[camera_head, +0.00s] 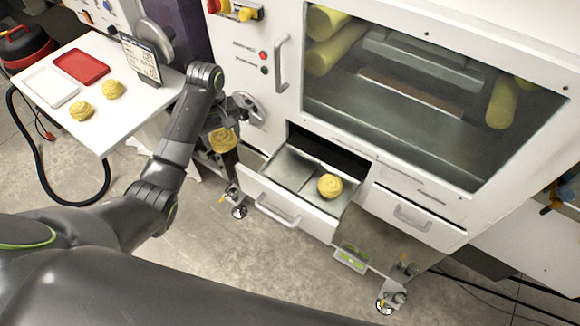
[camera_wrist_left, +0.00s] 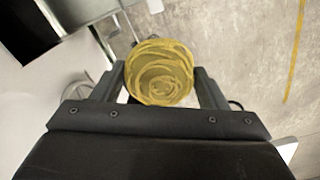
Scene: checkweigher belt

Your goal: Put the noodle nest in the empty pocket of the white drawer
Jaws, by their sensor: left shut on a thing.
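My left gripper (camera_head: 222,130) is shut on a yellow noodle nest (camera_head: 223,141) and holds it in the air, left of the open white drawer (camera_head: 285,206). In the left wrist view the round, coiled nest (camera_wrist_left: 160,78) sits between the two dark fingers. The drawer has two pockets side by side. The left pocket (camera_head: 290,168) is empty. The right pocket holds another noodle nest (camera_head: 330,186). My right gripper is not in view.
A white side table (camera_head: 105,124) at the upper left bears a white tray (camera_head: 51,87), a red tray (camera_head: 81,66) and two loose nests (camera_head: 82,111). A handwheel (camera_head: 249,107) juts from the machine beside my left wrist. A closed drawer (camera_head: 412,214) is at the right.

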